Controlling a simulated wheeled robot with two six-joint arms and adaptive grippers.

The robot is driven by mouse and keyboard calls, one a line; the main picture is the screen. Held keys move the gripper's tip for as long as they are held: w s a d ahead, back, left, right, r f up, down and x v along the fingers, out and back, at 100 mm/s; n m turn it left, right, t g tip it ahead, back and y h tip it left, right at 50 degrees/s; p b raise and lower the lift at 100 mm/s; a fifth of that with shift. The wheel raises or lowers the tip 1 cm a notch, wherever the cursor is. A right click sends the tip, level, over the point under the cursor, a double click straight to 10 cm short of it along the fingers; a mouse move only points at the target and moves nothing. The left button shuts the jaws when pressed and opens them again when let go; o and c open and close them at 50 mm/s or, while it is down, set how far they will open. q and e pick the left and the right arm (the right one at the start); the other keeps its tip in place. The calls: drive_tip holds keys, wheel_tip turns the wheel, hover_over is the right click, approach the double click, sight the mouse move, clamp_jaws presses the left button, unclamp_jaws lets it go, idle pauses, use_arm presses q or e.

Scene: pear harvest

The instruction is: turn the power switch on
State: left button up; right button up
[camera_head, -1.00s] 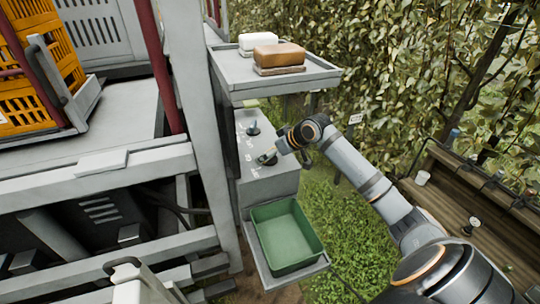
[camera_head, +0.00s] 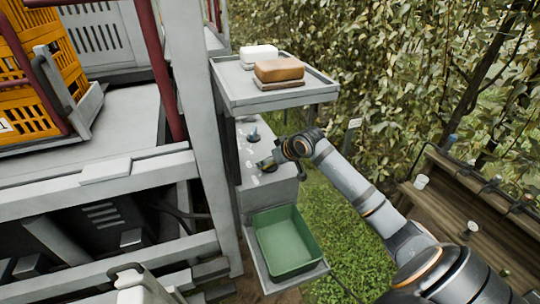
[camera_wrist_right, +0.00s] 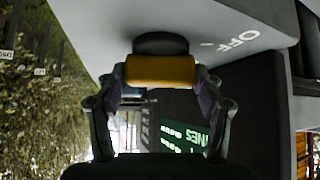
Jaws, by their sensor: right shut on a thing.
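The grey control box (camera_head: 262,187) stands beside the machine's post, below a shelf in the head view. My right gripper (camera_head: 266,164) reaches it from the right, at its sloped top face. In the right wrist view, my right gripper (camera_wrist_right: 160,75) is shut on a yellow switch handle (camera_wrist_right: 160,70). The handle sits against a dark round base (camera_wrist_right: 160,43) on the grey panel. The word "OFF" is printed to the right of it. In the head view my gripper and wrist hide most of the switch.
A dark knob (camera_head: 253,135) stands farther back on the box. A green tray (camera_head: 288,243) lies below. A wooden bench (camera_head: 455,196) stands at the right.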

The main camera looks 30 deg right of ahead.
drive_tip(key=m+h+p, duration=0.1)
drive_tip(key=p, duration=0.1)
drive_tip(key=m+h+p, duration=0.1)
drive_tip(key=m+p, duration=0.1)
drive_tip(key=shift+a+r+m+h, duration=0.2)
drive_tip(key=shift+m+h, duration=0.1)
drive_tip(key=shift+m+g+h+p, duration=0.3)
drive_tip(key=shift+m+h+p, duration=0.45)
drive_tip(key=shift+m, duration=0.15)
drive_tip(key=shift+f+m+g+h+p, duration=0.15)
drive_tip(key=shift+m+g+h+p, duration=0.15)
drive_tip(key=shift+m+h+p, duration=0.65)
drive_tip(key=shift+f+m+g+h, duration=0.15)
drive_tip(key=shift+m+g+h, duration=0.45)
drive_tip(key=shift+m, duration=0.75)
drive_tip(key=o, duration=1.2)
drive_tip(key=shift+c, duration=0.2)
